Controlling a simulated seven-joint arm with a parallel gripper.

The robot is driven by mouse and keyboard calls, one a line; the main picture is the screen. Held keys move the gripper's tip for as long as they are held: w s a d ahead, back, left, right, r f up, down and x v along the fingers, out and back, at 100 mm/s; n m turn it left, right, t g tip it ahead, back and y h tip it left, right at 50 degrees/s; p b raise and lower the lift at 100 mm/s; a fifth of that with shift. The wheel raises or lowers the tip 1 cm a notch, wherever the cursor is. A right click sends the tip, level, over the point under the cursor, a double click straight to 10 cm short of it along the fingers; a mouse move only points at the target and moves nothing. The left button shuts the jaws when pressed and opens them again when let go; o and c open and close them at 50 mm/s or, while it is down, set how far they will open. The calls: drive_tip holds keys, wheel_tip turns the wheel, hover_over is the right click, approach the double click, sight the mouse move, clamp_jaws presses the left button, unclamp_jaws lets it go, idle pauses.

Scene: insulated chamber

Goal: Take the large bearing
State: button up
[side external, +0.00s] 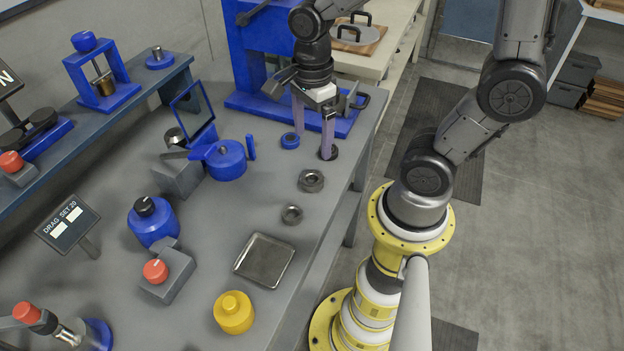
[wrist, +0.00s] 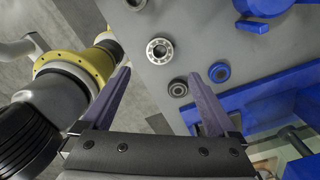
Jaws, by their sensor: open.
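The largest-looking bearing (side external: 311,181) is a steel ring lying flat near the right edge of the grey bench. It shows in the wrist view (wrist: 160,51) with balls around its open middle, just beyond and between my fingertips. A smaller steel bearing (side external: 291,215) lies nearer the tray, and a part of it shows at the wrist view's top edge (wrist: 137,4). My gripper (side external: 313,143) is open and empty, pointing down beyond the large bearing. A dark ring (wrist: 178,87) lies between its fingers, close to the right one; that finger partly hides it in the side view.
A blue-rimmed bearing (side external: 290,140) lies close to my gripper, with a blue press frame (side external: 345,122) behind. A blue pot (side external: 226,160) stands to the left. A metal tray (side external: 264,260) and yellow cylinder (side external: 233,312) are in front. Bare bench surrounds the large bearing.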

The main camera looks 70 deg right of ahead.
hover_over(310, 175)
drive_tip(key=f, duration=0.4)
drive_tip(key=s+a+f, duration=0.1)
drive_tip(key=shift+f, duration=0.4)
drive_tip(key=shift+w+a+f, duration=0.1)
drive_tip(key=shift+a+f, duration=0.05)
drive_tip(key=shift+f, duration=1.15)
drive_tip(key=shift+w+a+f, duration=0.1)
drive_tip(key=shift+f, duration=1.2)
clamp_jaws()
